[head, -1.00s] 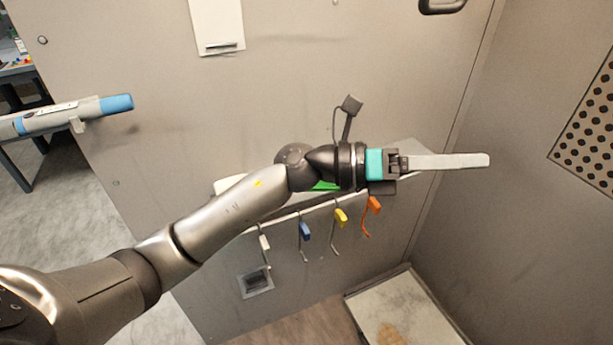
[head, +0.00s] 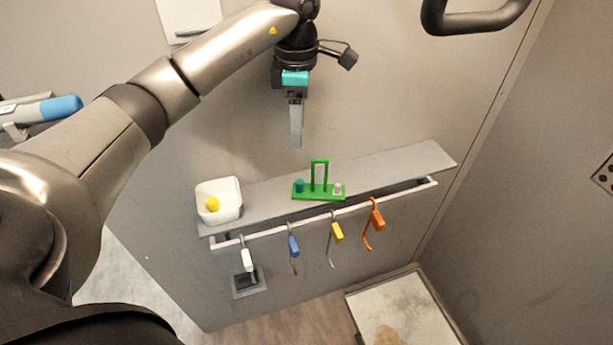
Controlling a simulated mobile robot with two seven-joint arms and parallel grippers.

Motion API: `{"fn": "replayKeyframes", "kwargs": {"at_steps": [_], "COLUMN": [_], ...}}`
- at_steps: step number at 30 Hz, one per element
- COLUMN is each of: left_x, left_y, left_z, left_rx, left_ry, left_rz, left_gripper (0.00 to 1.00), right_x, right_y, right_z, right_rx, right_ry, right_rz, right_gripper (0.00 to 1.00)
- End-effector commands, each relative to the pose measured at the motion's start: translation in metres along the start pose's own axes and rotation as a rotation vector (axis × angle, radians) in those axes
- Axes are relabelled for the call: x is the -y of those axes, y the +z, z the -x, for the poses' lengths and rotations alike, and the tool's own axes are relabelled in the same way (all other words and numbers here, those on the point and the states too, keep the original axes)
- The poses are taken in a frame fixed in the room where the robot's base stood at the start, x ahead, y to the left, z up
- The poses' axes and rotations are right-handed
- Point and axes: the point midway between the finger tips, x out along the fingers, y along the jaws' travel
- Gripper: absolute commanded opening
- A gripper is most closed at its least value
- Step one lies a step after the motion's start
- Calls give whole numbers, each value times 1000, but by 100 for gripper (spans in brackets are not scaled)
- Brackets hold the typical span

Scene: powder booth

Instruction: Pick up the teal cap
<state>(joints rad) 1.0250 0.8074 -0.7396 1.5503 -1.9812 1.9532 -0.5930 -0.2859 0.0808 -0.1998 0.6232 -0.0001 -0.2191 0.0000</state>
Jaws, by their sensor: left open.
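The teal cap (head: 299,186) sits at the left end of a green holder (head: 318,195) on the grey wall shelf (head: 400,172). A pale cap (head: 338,188) sits at the holder's right end, and an upright green frame stands between them. My left gripper (head: 296,143) is open and empty. It points down above the shelf, over the holder's left part in the picture, apart from the teal cap. Its fingers overlap from this side, so the gap between them does not show. My right gripper is not in view.
A white bowl (head: 219,187) with a yellow cap (head: 211,204) stands at the shelf's left end. Below the shelf, a rail (head: 408,192) carries several hooks with white, blue, yellow and orange tags. A dark handle (head: 478,20) juts out at top right. The shelf's right part is clear.

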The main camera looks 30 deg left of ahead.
Motion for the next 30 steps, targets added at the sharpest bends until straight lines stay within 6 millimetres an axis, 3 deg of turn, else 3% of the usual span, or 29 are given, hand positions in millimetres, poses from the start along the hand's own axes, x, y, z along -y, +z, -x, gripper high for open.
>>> {"fn": "replayKeyframes", "kwargs": {"at_steps": [7, 12, 20, 30], "left_x": [2, 2, 2, 2], "left_y": [0, 1, 1, -1], "left_z": [-52, -82, -101, -145], "left_rx": [0, 3, 3, 5], "left_ry": [-7, -5, -4, -4], "left_rz": [0, -1, -2, -1], "left_gripper": [61, 61, 61, 61], "right_x": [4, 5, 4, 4], "right_y": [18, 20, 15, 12], "right_z": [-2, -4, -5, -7], "right_rx": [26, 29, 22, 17], "right_ry": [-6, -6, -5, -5], "right_rz": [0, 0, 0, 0], "right_gripper": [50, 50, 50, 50]}}
